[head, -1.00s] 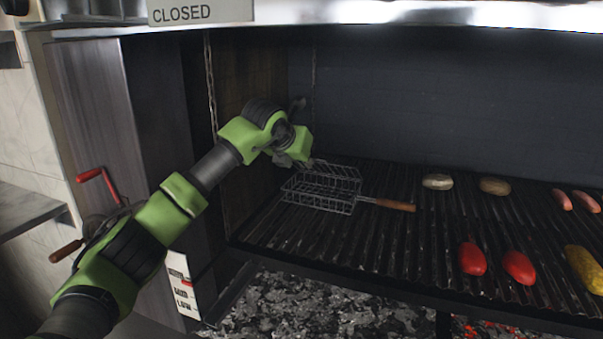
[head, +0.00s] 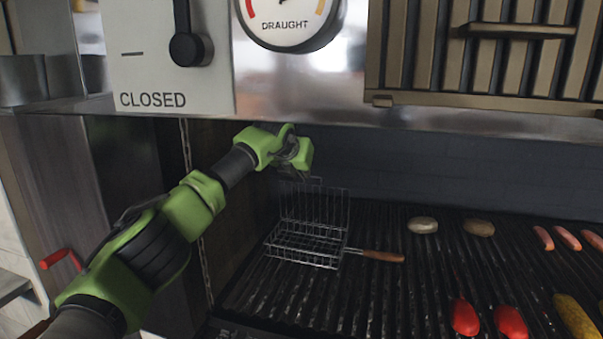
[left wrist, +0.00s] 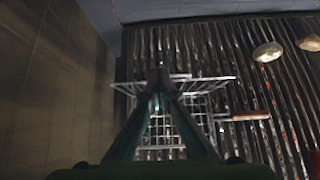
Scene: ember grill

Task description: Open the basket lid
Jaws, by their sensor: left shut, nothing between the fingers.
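The wire grill basket (head: 305,246) lies on the grill grate, with its wooden handle (head: 383,256) pointing right. Its wire lid (head: 314,206) stands up about vertical at the back edge of the basket. My left gripper (head: 297,176) is at the top of the raised lid, partly hidden by its own wrist. In the left wrist view, the fingers (left wrist: 160,78) meet at the tips with nothing between them, and the basket wires (left wrist: 205,100) show behind and beside them. I cannot tell whether they touch the lid. My right gripper is not in view.
Two round patties (head: 423,225), several sausages (head: 566,238), red peppers (head: 465,318) and a yellow corn cob (head: 577,318) lie on the grate (head: 400,300) to the right. The grill's side wall (head: 232,225) is close on the left. The metal hood edge (head: 400,122) runs above.

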